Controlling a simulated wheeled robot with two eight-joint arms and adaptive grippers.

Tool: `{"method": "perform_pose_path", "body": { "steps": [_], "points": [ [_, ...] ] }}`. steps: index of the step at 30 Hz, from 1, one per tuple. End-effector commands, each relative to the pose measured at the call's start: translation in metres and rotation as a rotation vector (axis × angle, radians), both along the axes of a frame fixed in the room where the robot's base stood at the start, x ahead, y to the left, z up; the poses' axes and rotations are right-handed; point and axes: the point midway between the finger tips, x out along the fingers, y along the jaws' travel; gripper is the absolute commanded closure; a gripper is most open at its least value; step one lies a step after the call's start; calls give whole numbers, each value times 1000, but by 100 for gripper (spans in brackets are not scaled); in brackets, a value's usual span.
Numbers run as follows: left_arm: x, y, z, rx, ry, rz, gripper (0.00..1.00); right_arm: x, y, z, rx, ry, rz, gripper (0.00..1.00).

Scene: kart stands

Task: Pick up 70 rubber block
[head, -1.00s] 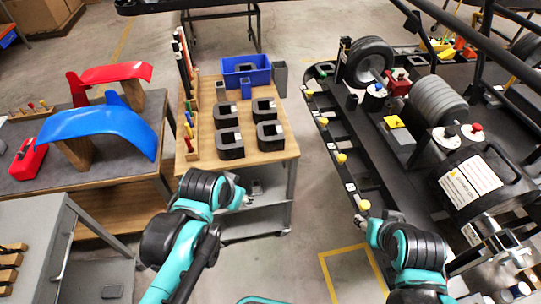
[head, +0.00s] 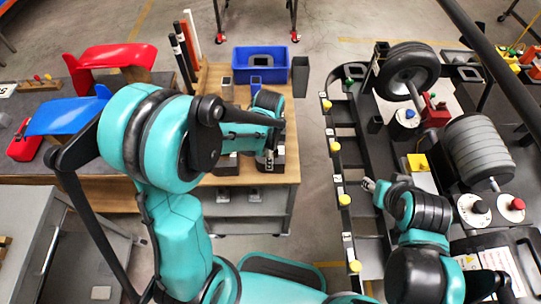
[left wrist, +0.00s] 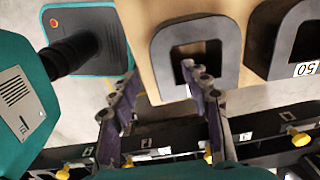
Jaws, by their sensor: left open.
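Several dark grey rubber blocks with square openings stand on the wooden-topped table. In the head view my left gripper (head: 268,160) is over the table's front right corner, at a dark block (head: 278,166) that it partly covers. Another dark block (head: 228,166) is to its left. In the left wrist view my left gripper (left wrist: 158,75) is open and empty. One finger overlaps the opening of a dark block (left wrist: 233,52); contact cannot be told. The block beside it (left wrist: 275,62) reads 50. No 70 label is visible. My right gripper (head: 370,186) is by the black rack, its jaws unclear.
A blue bin (head: 261,64) and a grey open box (head: 300,76) stand at the table's back. The black rack (head: 343,158) with yellow knobs and a wheel (head: 407,69) is at right. Red and blue curved panels are at left. A floor aisle separates table and rack.

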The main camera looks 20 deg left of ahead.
Motion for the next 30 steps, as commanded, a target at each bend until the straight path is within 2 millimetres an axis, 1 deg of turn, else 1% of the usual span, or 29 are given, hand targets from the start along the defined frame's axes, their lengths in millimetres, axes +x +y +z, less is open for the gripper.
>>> {"method": "perform_pose_path", "body": {
  "steps": [1,3,6,9,17,20,21,22,23,30],
  "points": [
    [1,-1,-9,0,0,0,53,0,0,-5,0,0,0,57],
    [2,-2,-21,0,-1,1,53,0,0,-10,0,0,0,57],
    [3,-2,-36,0,-1,1,53,0,0,-15,0,0,0,57],
    [3,-2,-45,0,-1,2,53,0,0,-17,0,0,0,57],
    [3,-2,-46,-1,-1,2,53,0,0,-16,0,0,0,57],
    [3,-2,-46,-1,-1,2,76,0,0,-16,0,0,0,57],
    [3,-2,-46,-1,-1,2,87,0,0,-16,0,0,0,57],
    [3,-2,-46,-1,-1,2,95,0,0,-16,0,0,0,57],
    [3,-2,-46,0,-2,2,100,0,0,-16,0,0,0,57],
    [3,-2,-46,0,-2,2,100,0,0,-17,0,0,0,57]
  ]
}}
